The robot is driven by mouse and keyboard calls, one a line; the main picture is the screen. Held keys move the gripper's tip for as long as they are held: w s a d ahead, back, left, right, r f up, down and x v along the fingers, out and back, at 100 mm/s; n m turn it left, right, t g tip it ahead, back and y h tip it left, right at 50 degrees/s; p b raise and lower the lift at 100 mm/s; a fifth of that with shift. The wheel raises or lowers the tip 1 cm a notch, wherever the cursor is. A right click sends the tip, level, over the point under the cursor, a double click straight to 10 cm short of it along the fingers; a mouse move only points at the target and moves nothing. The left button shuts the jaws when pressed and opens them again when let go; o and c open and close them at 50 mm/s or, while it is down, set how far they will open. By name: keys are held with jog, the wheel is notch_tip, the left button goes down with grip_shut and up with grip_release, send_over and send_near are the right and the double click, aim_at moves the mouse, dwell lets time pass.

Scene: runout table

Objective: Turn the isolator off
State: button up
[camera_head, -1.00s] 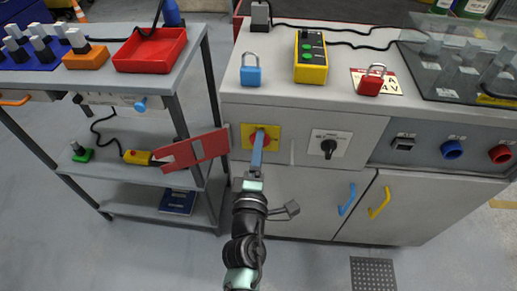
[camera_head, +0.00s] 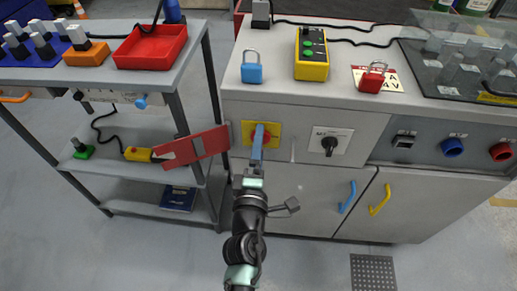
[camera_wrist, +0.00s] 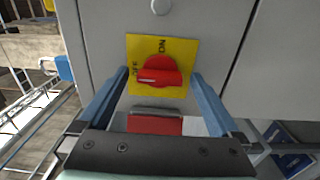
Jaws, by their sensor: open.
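The isolator is a red rotary knob on a yellow plate (camera_head: 248,127), on the front panel of the grey bench. In the wrist view the red knob (camera_wrist: 158,70) is in full sight, with its grip bar lying nearly crosswise and a white mark toward its left end. ON is printed above the knob and OFF to its left. My gripper (camera_head: 258,143) is in front of the plate. In the wrist view my gripper (camera_wrist: 158,85) is open, with one blue finger on each side of the knob and a gap to it. Contact is not visible.
A red flat piece (camera_head: 192,148) sticks out just left of the plate. A black rotary switch (camera_head: 329,144) is to the right. A blue padlock (camera_head: 251,73) and a red padlock (camera_head: 372,81) stand on the bench top. A shelf trolley (camera_head: 125,180) is at left.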

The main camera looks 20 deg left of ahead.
jog(key=b+v, duration=0.1)
jog(key=v, duration=1.2)
